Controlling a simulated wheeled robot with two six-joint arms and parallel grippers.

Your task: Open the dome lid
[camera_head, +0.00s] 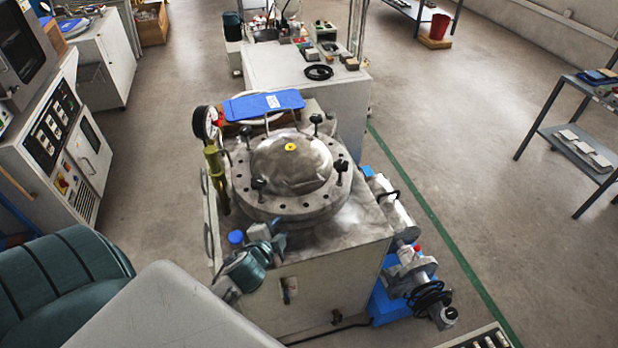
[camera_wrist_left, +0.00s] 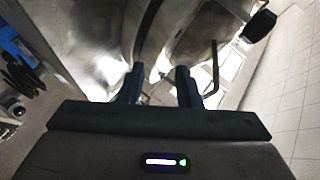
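The dome lid (camera_head: 290,165) is a round metal dome with a yellow centre mark. It sits closed on a wide bolted flange (camera_head: 268,208) with several black knobs (camera_head: 341,167), atop a metal machine. My left gripper (camera_head: 277,232) is at the front left of the flange, just below its rim. In the left wrist view my left gripper (camera_wrist_left: 159,86) has its two fingers apart, pointing at curved metal. A black knob (camera_wrist_left: 259,25) shows at upper right there. Whether the fingers touch the metal is unclear. My right gripper is not in view.
A pressure gauge (camera_head: 206,122) on a brass fitting (camera_head: 216,165) stands left of the lid. A blue clipboard (camera_head: 264,104) lies behind it. Pipes and a valve (camera_head: 412,270) are at the right. A control cabinet (camera_head: 60,140) stands at far left.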

